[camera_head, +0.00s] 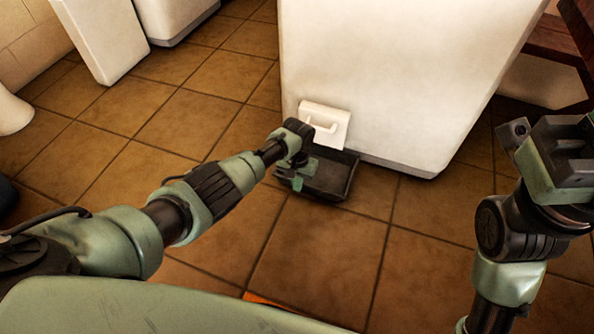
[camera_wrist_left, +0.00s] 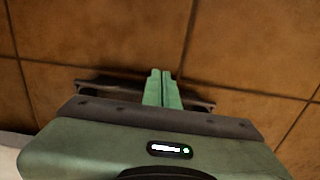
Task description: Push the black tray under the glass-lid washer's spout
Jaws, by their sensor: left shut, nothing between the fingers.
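The black tray (camera_head: 335,180) lies on the tiled floor at the front left foot of a white washer (camera_head: 405,75). A small white panel with a handle-like piece (camera_head: 325,125), perhaps the spout, sits low on the washer's front, above the tray's back part. The washer's top and any glass lid are out of view. My left gripper (camera_head: 297,183) is low at the tray's left side, covering its left edge; I cannot tell whether they touch. Its green fingers are shut and empty in the left wrist view (camera_wrist_left: 161,76). My right gripper (camera_head: 540,150) is at the right edge, its fingers unclear.
Other white appliances (camera_head: 105,40) stand at the upper left. A dark wooden structure (camera_head: 550,45) is at the upper right. The brown tiled floor (camera_head: 310,255) in front of the tray is clear. A bit of orange (camera_head: 275,300) shows at the bottom.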

